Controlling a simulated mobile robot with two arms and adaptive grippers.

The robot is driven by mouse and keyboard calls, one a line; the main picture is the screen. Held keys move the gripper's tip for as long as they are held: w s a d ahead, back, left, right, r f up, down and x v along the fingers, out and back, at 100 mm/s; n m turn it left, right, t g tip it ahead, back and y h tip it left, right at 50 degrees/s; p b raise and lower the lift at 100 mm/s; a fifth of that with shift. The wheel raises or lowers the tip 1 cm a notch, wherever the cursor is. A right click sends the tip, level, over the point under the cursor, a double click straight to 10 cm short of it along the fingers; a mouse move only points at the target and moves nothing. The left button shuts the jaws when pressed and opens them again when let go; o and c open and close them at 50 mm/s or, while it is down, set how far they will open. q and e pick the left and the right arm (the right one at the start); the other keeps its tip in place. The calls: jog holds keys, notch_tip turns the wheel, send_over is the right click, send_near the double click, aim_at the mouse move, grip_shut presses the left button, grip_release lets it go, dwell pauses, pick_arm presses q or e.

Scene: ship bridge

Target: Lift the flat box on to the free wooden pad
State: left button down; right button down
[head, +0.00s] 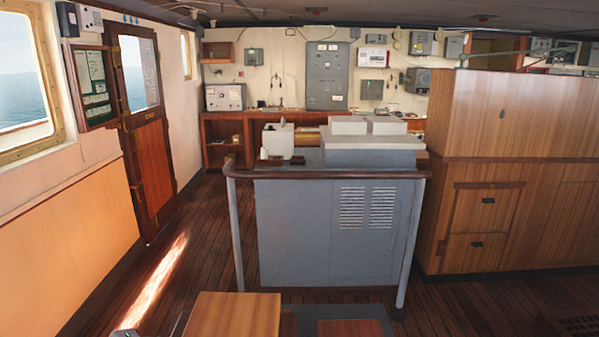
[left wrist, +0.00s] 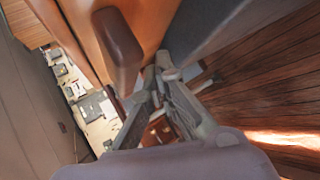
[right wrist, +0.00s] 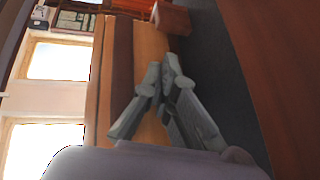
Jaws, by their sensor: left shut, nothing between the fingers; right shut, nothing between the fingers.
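At the bottom edge of the head view is a light-brown wooden top (head: 235,315), cut off by the frame. To its right a smaller, darker wooden piece (head: 350,328) lies on a grey surface (head: 305,318). I cannot tell which of these, if either, is the free wooden pad, and I cannot make out the flat box for certain. My left gripper (left wrist: 160,72) is shut and empty in the left wrist view. My right gripper (right wrist: 164,72) is shut and empty in the right wrist view.
A grey console (head: 325,230) with a wooden rail stands ahead, white instruments (head: 368,135) on top. A wooden cabinet (head: 500,185) stands at right. Plank floor (head: 195,255) is clear along the left wall. A reddish-brown block (right wrist: 172,18) shows in the right wrist view.

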aim_at(178, 325)
pick_arm(q)
jog(key=shift+r, duration=0.2)
pick_arm(e)
jog(key=shift+r, duration=0.25)
dwell(0.3)
